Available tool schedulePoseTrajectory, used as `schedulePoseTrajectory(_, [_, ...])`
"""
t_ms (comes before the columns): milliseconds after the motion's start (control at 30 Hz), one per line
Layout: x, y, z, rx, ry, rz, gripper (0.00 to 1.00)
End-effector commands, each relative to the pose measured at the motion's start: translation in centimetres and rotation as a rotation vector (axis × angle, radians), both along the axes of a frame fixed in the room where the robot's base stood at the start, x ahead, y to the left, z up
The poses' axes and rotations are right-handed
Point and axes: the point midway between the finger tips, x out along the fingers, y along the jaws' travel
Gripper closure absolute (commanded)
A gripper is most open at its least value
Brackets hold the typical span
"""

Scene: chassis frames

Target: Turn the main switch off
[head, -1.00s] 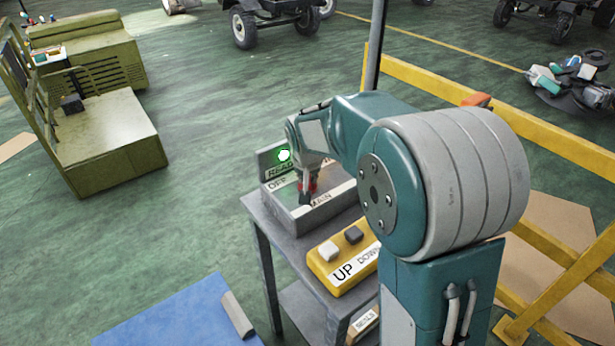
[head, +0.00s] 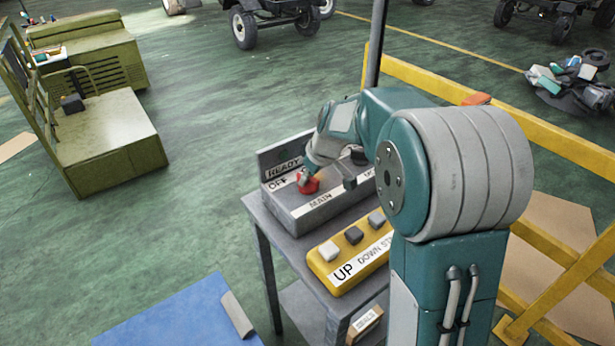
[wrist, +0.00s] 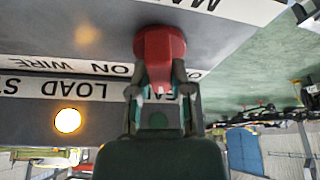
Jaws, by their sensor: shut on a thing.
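The red main switch knob (head: 307,184) sits on the grey control box (head: 335,208), by the OFF and MAIN labels. It also shows in the wrist view (wrist: 160,50), upside down to me. My gripper (head: 314,172) reaches it from the upper right, tilted. In the wrist view my gripper's fingers (wrist: 161,82) are closed on the red knob's grip. The knob's exact pointing is partly hidden by the fingers.
A yellow pendant box (head: 345,262) with UP and DOWN buttons lies in front of the control box on the grey stand. A yellow rail (head: 545,122) runs behind my arm. An amber lamp (wrist: 68,120) glows in the wrist view. Open green floor lies left of the stand.

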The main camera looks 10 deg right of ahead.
Motion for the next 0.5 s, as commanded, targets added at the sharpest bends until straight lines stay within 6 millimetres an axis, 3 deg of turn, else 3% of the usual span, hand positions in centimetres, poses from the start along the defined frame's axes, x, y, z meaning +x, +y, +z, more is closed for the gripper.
schedulePoseTrajectory(500, [0.05, -0.05, -0.13, 0.0, 0.0, 0.406, 1.0])
